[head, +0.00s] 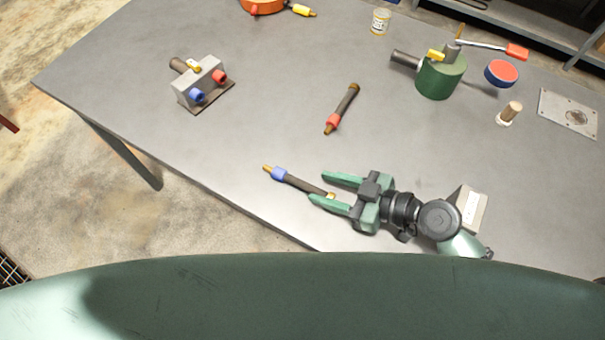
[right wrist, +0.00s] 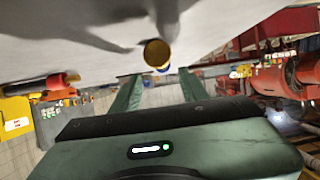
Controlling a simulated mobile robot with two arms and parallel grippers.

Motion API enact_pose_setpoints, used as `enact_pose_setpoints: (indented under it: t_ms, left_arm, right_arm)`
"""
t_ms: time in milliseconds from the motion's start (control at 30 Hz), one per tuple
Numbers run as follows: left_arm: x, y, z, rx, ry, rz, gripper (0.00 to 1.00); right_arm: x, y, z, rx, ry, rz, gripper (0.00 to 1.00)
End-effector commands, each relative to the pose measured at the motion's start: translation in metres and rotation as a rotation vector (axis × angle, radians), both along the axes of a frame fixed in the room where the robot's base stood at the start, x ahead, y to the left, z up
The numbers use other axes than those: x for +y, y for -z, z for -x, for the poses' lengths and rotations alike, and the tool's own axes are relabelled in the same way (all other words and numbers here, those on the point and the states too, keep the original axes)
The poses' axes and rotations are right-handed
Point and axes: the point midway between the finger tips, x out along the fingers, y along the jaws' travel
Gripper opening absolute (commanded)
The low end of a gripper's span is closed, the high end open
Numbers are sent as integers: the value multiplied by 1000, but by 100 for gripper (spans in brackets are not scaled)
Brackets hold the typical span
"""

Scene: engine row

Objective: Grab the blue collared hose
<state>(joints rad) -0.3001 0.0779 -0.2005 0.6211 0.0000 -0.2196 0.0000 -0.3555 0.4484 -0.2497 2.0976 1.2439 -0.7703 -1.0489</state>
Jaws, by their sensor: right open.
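The blue collared hose (head: 303,185) lies on the grey table near its front edge. It is a short dark hose with brass ends and a blue collar (head: 278,173) toward its left end. My right gripper (head: 316,186) is open, its green fingers pointing left, with the hose's right end between them. In the right wrist view the hose's round brass end (right wrist: 158,53) faces the camera between the fingertips (right wrist: 156,76), with some blue behind it. I cannot tell whether a finger touches it. My left gripper is not in view.
A red collared hose (head: 343,108) lies farther back. A grey block with red and blue ports (head: 201,82) stands at left. A green cylinder with a red-handled lever (head: 441,76), a red-topped round part (head: 501,73) and a metal plate (head: 568,113) are at back right. The table's middle left is clear.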

Motion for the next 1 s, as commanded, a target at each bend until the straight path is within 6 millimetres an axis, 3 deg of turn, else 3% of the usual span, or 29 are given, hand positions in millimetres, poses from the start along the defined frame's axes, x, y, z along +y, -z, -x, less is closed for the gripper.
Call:
enact_pose_setpoints:
  t_ms: [400, 700, 867, 1000]
  left_arm:
    - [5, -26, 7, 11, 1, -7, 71]
    - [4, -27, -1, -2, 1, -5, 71]
    - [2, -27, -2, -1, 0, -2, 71]
    - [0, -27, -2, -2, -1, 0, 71]
  right_arm:
    - [43, 21, -22, 0, 0, -1, 44]
    - [47, 26, -23, 0, -1, 1, 44]
    - [46, 26, -23, 0, -1, 1, 0]
    - [46, 26, -23, 0, 0, 1, 0]
